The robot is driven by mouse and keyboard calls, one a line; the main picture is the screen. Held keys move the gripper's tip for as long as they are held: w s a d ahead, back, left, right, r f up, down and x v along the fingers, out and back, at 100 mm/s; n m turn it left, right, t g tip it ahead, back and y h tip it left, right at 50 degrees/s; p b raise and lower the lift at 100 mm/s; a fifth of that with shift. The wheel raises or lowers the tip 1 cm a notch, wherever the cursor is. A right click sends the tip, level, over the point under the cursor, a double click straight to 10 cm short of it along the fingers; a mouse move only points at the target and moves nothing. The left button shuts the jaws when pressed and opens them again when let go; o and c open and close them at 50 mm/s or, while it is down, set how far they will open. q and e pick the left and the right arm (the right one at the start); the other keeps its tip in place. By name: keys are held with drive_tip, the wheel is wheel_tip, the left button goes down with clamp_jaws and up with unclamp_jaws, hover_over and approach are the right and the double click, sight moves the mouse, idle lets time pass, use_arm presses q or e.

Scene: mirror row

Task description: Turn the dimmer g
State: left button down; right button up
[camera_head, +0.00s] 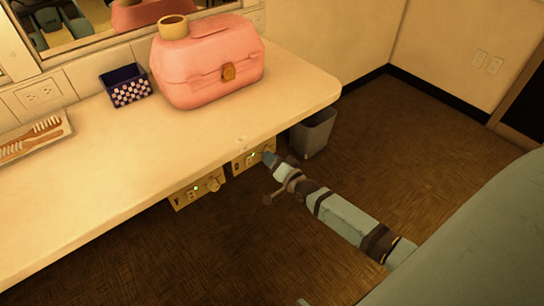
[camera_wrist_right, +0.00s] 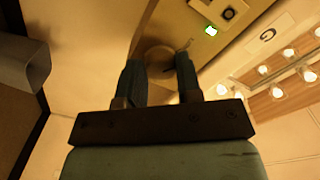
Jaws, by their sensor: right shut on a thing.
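The dimmer panel g (camera_head: 240,164) is on the front under the counter, with a green light. The knob's pointer mark is too dark to read. My left gripper is not in view.
A second dimmer panel (camera_head: 187,197) with its own knob (camera_head: 213,184) is left of it. A grey bin (camera_head: 314,134) stands close behind my right gripper.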

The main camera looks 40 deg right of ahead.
idle(0.4)
drive_tip(key=o, duration=0.9)
drive_tip(key=shift+o, duration=0.2)
drive_tip(key=s+d+p, duration=0.1)
drive_tip(key=s+p, duration=0.1)
drive_tip(key=s, duration=1.1)
drive_tip(key=shift+s, duration=0.4)
